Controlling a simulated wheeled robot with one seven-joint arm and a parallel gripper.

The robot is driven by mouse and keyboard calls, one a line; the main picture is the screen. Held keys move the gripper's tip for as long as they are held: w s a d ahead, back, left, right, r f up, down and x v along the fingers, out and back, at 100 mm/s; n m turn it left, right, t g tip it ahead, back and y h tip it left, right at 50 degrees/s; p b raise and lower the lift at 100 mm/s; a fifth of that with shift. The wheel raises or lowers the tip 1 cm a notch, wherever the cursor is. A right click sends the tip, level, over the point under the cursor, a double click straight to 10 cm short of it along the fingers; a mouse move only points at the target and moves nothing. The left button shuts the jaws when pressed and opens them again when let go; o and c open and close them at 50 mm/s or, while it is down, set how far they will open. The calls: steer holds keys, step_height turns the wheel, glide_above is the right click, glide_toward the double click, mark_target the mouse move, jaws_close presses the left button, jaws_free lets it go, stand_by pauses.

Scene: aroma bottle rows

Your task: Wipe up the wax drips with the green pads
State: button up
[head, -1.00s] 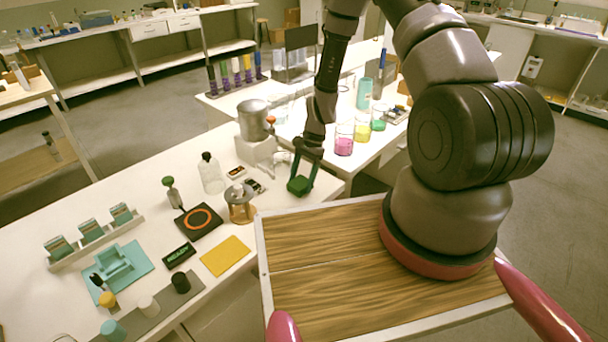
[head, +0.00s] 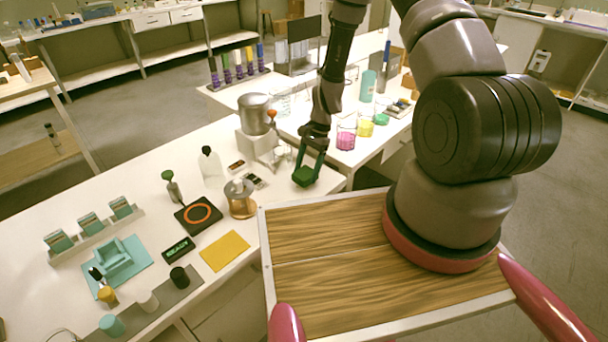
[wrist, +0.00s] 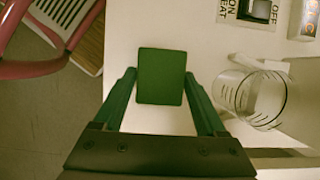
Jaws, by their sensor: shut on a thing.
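A green pad (head: 305,176) is held between the fingers of my gripper (head: 308,168), near the right end of the white bench. In the wrist view the pad (wrist: 162,76) sits between the two fingertips of my gripper (wrist: 160,84), over the white bench top. I cannot tell whether the pad touches the surface. No wax drips can be made out in either view.
A clear glass beaker (wrist: 250,97) stands right of the gripper in the wrist view. A silver-topped mixer (head: 256,118) and a metal pot (head: 240,199) stand left of the gripper. A yellow sheet (head: 225,250) lies by the front edge. Beakers of coloured liquid (head: 346,136) stand behind.

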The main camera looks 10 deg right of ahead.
mark_target(306, 171)
steer(key=shift+r, duration=3.55)
